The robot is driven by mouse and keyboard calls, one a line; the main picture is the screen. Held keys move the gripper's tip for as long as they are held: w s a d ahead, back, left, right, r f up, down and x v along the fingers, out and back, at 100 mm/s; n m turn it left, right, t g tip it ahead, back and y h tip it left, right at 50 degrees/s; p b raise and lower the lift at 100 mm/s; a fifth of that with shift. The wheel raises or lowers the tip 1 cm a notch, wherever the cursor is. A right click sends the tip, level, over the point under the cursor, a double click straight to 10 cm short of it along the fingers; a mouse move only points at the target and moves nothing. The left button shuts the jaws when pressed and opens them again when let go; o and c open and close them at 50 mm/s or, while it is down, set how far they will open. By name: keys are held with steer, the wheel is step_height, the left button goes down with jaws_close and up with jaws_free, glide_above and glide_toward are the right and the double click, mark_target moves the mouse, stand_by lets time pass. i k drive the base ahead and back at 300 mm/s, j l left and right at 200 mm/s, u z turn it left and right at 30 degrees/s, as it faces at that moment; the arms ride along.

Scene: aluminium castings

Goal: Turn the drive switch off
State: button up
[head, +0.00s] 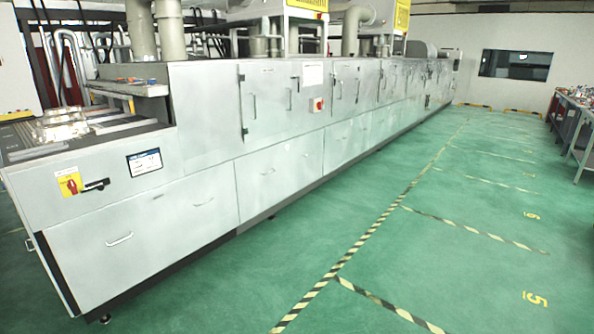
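A red rotary switch on a yellow plate (71,185) is on the near left front of the long grey machine (200,135). A black handle-like part (96,185) sticks out just right of the plate. A small label above the plate is too small to read, so I cannot tell for sure that this is the drive switch, nor which position it is in. A small display (145,162) with a blue top band is to the right of the switch. My gripper is not in view.
A red button on a white box (319,104) is farther along the machine. Metal castings (62,124) lie on the machine's open left end. Green floor (350,270) with yellow-black tape lines is clear along the machine's front. A workbench (578,115) stands at the far right.

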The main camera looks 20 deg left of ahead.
mark_target(72, 184)
steer(key=i+j+u, duration=0.25)
steer(key=i+u, duration=0.25)
steer(key=i+j+u, duration=0.1)
steer(key=i+u, duration=0.2)
steer(key=u, duration=0.2)
steer(key=i+l+u, duration=0.1)
steer(key=i+u, duration=0.4)
steer(key=i+j+u, duration=0.15)
steer(key=i+j, duration=0.15)
steer(key=i+j+u, duration=0.1)
steer(key=i, duration=0.3)
steer(key=j, duration=0.1)
